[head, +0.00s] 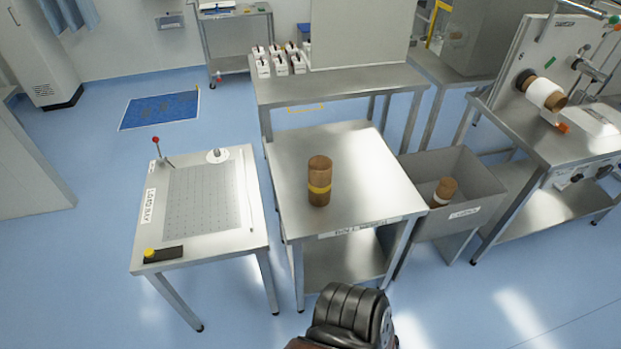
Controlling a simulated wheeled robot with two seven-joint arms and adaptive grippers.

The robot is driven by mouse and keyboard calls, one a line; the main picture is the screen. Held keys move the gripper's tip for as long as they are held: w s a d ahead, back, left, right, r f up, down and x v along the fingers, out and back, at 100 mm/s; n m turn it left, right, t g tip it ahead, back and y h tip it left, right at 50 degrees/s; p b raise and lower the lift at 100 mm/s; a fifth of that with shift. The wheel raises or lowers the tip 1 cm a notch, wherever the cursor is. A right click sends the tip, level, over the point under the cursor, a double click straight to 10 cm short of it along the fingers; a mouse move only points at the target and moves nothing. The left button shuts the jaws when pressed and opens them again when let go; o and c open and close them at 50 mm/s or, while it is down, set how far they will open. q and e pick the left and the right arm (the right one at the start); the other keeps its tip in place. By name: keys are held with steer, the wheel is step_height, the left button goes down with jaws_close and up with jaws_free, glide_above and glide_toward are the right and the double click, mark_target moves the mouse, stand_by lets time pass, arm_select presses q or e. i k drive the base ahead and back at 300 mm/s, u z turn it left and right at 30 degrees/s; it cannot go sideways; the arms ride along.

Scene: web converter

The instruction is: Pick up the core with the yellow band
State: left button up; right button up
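The core with the yellow band (319,168) is a brown cylinder standing upright on the middle steel table (365,160). The yellow band runs around it at about mid-height. Nothing touches it except the table top under it. Neither of my grippers shows in the head view. A dark ribbed part at the bottom middle seems to be mine, and no fingers can be made out on it.
A grey bin (480,180) right of the table holds another brown core (446,187) with a pale band. A lower table (160,245) with a perforated plate stands left. A machine with a white roll (541,92) is far right. The table top around the banded core is clear.

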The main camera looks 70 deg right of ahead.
mark_target(320, 167)
steer(key=z, duration=0.5)
steer(key=i, duration=0.8)
steer(key=z, duration=0.8)
